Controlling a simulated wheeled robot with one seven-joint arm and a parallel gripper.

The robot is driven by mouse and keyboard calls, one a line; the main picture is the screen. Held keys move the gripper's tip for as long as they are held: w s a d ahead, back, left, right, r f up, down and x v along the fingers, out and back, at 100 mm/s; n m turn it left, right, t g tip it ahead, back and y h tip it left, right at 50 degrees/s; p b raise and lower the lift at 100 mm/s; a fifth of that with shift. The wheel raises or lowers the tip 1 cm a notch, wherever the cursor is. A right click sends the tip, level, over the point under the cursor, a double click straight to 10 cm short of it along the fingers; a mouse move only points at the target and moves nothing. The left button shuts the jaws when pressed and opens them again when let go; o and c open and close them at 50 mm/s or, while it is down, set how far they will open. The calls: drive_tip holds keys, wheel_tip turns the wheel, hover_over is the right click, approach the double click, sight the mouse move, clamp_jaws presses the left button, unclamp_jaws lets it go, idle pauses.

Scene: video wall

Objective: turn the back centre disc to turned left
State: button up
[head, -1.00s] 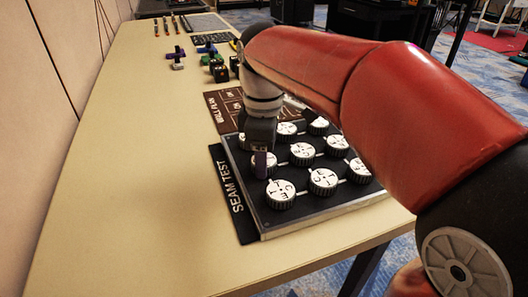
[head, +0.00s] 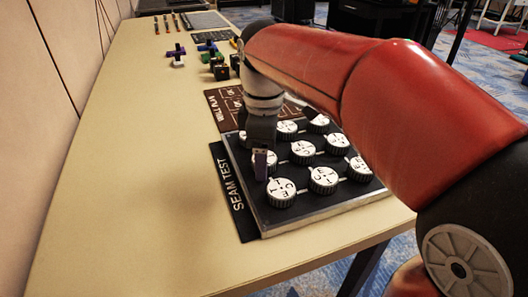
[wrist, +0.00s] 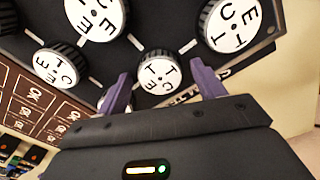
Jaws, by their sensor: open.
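A dark square board (head: 325,209) carries rows of round discs with black ribbed sides and white lettered faces. The back centre disc (head: 272,158) is the middle one in the column beside the SEAM TEST strip. My gripper (head: 261,172) points down over it and hides part of its face. In the wrist view the disc (wrist: 158,71) shows between my two purple fingers (wrist: 162,85), which stand apart, one on either side. Whether the fingers touch its rim I cannot tell. Its exact turn is unclear in the head view.
Neighbouring discs (head: 302,152) (head: 280,193) stand close around my gripper. A brown WALL PLAN plate (head: 222,103) lies beyond the board, with small coloured blocks (head: 218,68) farther off. The tabletop (head: 140,190) to the left is clear.

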wheel_tip(320, 180, up, 8)
drive_tip(key=shift+f, duration=0.1)
idle(0.4)
drive_tip(key=shift+s, duration=0.1)
